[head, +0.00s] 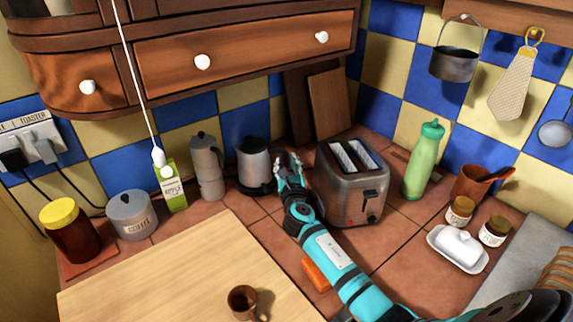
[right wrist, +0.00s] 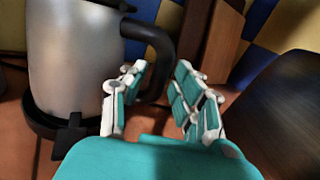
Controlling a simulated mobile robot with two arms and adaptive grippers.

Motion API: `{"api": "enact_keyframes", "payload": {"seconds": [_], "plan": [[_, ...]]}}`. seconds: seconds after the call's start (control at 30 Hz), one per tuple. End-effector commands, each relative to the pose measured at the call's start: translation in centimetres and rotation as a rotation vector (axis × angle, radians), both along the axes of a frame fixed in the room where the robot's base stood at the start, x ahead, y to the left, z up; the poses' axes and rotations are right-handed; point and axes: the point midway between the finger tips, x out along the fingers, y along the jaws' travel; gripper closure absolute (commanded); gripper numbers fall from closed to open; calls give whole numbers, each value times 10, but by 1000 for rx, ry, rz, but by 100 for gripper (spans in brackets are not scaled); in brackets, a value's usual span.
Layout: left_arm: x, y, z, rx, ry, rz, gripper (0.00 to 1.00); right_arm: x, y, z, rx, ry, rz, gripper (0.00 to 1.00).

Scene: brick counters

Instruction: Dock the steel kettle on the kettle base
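The steel kettle (head: 254,158) stands upright at the back of the counter, between the moka pot and the toaster. In the right wrist view, the kettle (right wrist: 75,50) fills the left side, with its black handle (right wrist: 165,45) toward my gripper. The black kettle base (right wrist: 45,125) shows under the kettle; I cannot tell whether the kettle is fully seated. My right gripper (head: 287,168) is beside the handle. In the right wrist view, my right gripper (right wrist: 158,105) has its fingers apart, with the handle's lower part near the left finger. My left gripper is out of view.
A toaster (head: 352,185) stands close on the right of my right gripper. A moka pot (head: 207,165) and a green carton (head: 172,185) are left of the kettle. Cutting boards (head: 328,105) lean behind. A wooden board (head: 165,270) with a brown mug (head: 243,300) lies in front.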

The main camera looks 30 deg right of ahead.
Motion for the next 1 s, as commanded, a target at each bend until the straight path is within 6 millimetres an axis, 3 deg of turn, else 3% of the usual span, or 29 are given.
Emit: {"api": "enact_keyframes", "payload": {"seconds": [1.0], "plan": [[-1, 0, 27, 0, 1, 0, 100, -69, 28, -1, 1, 3, 0, 71]]}}
